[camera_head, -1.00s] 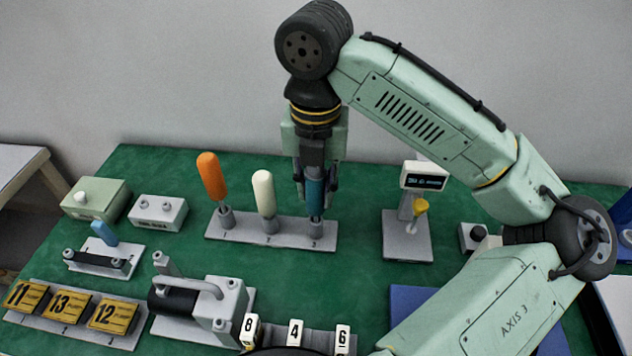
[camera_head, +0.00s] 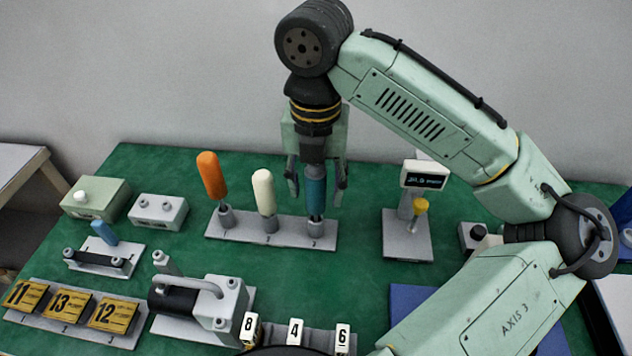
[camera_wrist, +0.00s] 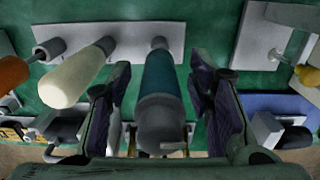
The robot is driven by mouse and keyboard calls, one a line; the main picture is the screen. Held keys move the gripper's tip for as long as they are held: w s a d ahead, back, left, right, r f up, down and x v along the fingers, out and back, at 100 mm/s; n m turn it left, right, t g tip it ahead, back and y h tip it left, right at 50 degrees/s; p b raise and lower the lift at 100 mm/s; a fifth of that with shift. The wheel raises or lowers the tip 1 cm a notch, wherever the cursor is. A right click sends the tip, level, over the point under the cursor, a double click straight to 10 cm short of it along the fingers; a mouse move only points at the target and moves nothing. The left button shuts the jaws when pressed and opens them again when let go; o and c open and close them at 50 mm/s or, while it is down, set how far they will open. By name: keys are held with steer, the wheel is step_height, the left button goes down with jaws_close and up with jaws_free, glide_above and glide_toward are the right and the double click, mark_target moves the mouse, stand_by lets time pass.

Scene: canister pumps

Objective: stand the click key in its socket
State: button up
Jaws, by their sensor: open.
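A teal-handled key (camera_head: 316,190), which I take to be the click key, stands upright in the socket marked 3 at the right end of a grey rack (camera_head: 286,231). My gripper (camera_head: 317,190) is open around it, one finger on each side, with a gap to each. In the wrist view, the teal key (camera_wrist: 162,85) lies between the parted fingers, its dark grey end toward the camera and its far end at the rack (camera_wrist: 120,40). An orange handle (camera_head: 211,176) and a cream handle (camera_head: 264,192) stand in sockets 1 and 2.
A scale-like stand with a display (camera_head: 424,176) and a yellow knob (camera_head: 420,206) stands right of the rack. A pump (camera_head: 200,300), numbered yellow tags (camera_head: 65,308) and white number tags (camera_head: 296,332) are in front. Green mat lies bare between rack and stand.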

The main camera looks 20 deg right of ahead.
step_height(320, 180, up, 12)
steer(key=shift+s+f, duration=0.1)
stand_by(0.7)
